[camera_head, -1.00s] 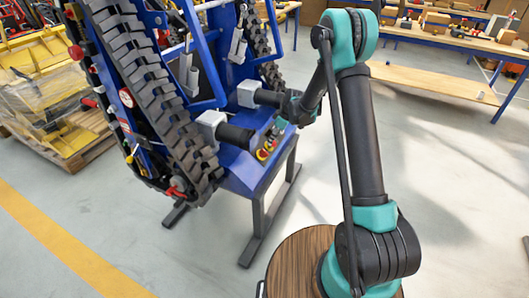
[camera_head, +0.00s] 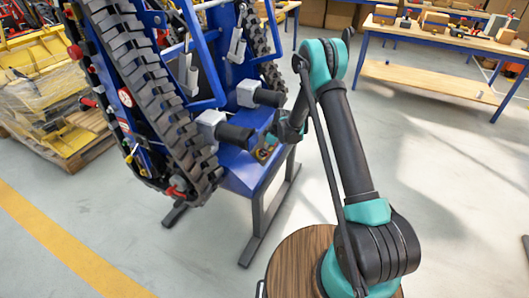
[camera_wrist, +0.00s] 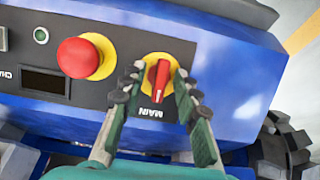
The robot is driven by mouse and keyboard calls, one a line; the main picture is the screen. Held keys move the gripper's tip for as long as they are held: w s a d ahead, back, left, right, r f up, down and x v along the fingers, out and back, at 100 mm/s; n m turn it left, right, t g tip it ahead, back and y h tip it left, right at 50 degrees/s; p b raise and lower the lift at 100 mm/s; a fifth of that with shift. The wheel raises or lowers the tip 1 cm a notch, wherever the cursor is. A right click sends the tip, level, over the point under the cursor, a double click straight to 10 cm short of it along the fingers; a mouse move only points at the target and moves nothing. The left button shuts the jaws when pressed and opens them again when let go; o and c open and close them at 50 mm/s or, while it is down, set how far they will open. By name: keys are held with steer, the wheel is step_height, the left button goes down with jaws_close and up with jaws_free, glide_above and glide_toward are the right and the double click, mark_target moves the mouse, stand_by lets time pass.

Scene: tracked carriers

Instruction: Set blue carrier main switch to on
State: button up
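The blue carrier (camera_head: 237,178) stands left of my arm in the head view. Its main switch (camera_wrist: 161,80) is a red handle on a yellow round plate, beside an upside-down "MAIN" label in the wrist view. The handle lies roughly along the picture's vertical, slightly tilted. My gripper (camera_wrist: 157,90) is open, with one ribbed finger on each side of the handle. Gaps show between handle and fingers, so it does not look gripped. In the head view my gripper is at the carrier's panel (camera_head: 262,153), and my wrist hides much of the panel and the switch.
A red mushroom button (camera_wrist: 79,58) on a yellow ring sits left of the switch, close to the left finger. A dark display (camera_wrist: 45,81) and a small green light (camera_wrist: 41,35) are further left. Black handles (camera_head: 235,135) project from the carrier near my wrist.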

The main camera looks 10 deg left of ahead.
jaws_close()
steer(key=shift+m, duration=0.3)
steer(key=m+g, duration=0.1)
steer(key=m, duration=0.2)
steer(key=shift+w+d+y, duration=0.1)
steer(key=shift+w+y, duration=0.05)
steer(key=shift+y, duration=0.15)
steer(key=m+g+y, duration=0.1)
steer(key=m, duration=0.3)
steer(key=m+y, duration=0.1)
steer(key=m, duration=0.3)
steer(key=shift+d+f+m+g, duration=0.1)
steer(key=shift+m+g, duration=0.2)
steer(key=m+y, duration=0.1)
steer(key=m, duration=0.3)
steer(key=shift+y, duration=0.3)
steer(key=shift+m, duration=0.3)
